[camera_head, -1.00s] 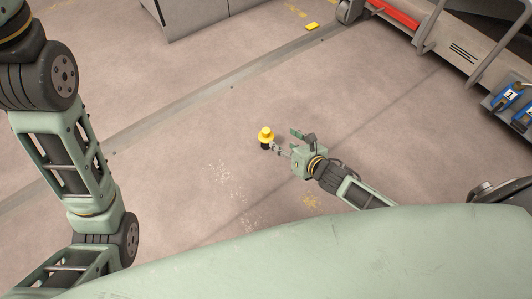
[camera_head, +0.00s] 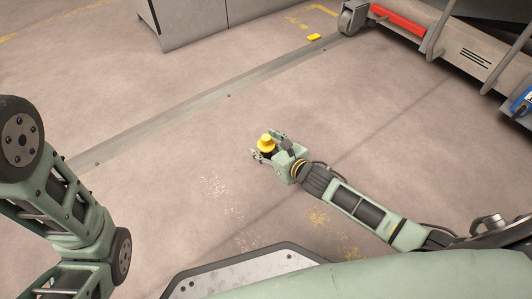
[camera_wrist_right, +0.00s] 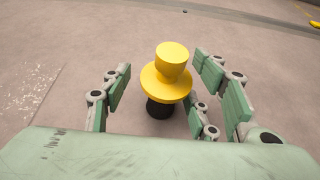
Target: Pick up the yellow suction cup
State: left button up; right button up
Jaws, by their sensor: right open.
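The yellow suction cup (camera_head: 266,143) stands upright on the floor, with a yellow knob and brim above a black lower part. In the right wrist view the fingers of my right gripper (camera_wrist_right: 160,92) stand on both sides of the cup, with a visible gap on the left side. My left gripper is out of view; only the left arm shows.
A small yellow block (camera_head: 314,37) lies on the floor at the back. A grey cabinet (camera_head: 195,18) stands at the back left and a machine with a red bar (camera_head: 398,19) at the back right. The floor around the cup is clear.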

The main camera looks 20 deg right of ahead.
jog(key=shift+w+a+f, duration=0.2)
jog(key=shift+w, duration=0.35)
jog(key=shift+c, duration=0.2)
jog(key=c, duration=1.2)
